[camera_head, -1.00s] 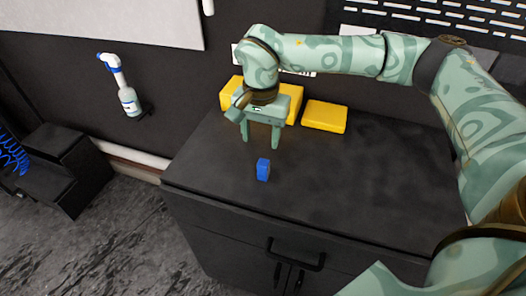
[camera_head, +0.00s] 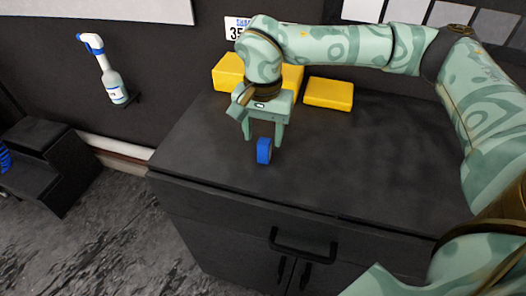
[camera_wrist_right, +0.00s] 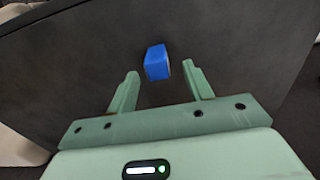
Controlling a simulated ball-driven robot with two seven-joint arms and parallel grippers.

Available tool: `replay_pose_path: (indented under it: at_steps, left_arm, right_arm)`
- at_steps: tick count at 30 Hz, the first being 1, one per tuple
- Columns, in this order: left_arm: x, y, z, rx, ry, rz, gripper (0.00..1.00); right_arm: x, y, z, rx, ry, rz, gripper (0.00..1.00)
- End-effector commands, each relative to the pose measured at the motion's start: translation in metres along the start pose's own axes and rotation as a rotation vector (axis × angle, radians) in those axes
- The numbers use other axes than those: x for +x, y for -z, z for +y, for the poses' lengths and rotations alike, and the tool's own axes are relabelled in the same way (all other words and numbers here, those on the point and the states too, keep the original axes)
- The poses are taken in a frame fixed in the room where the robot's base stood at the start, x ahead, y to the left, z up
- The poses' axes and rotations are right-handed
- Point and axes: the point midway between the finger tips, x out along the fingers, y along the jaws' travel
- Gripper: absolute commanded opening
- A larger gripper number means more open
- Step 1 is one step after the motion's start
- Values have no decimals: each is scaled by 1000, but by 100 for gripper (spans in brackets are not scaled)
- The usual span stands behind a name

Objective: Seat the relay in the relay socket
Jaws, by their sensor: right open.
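A small blue block (camera_head: 264,151), which I take to be the relay, stands on the black cabinet top (camera_head: 330,165) near its front left. My right gripper (camera_head: 263,141) points down just behind the block and is open and empty. In the right wrist view, the blue block (camera_wrist_right: 156,63) lies just beyond the tips of the open right gripper (camera_wrist_right: 160,72), in line with the gap between them. I cannot tell whether a finger touches it. No relay socket can be made out. My left gripper is out of view.
A large yellow box (camera_head: 229,73) and a flatter yellow box (camera_head: 329,93) sit at the back of the cabinet top. A spray bottle (camera_head: 112,83) hangs on the dark wall at left. The cabinet top right of the block is clear.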

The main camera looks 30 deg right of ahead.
Motion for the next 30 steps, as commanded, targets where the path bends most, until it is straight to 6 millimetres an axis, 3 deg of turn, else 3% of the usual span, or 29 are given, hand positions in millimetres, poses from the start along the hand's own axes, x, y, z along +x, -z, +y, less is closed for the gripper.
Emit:
replay_pose_path:
  at_steps: [7, 14, 15, 20, 30]
  left_arm:
    - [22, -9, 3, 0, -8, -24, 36]
    - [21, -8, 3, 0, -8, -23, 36]
    - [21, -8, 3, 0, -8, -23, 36]
    - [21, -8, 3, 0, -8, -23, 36]
    - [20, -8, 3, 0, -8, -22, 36]
  right_arm:
    - [45, -2, 4, -1, -5, -4, 51]
    - [46, -2, 4, -1, -1, -1, 51]
    - [46, -2, 4, -1, -1, 0, 48]
    - [46, -2, 4, -1, -1, 0, 4]
    - [44, -2, 4, -1, -1, 0, 0]
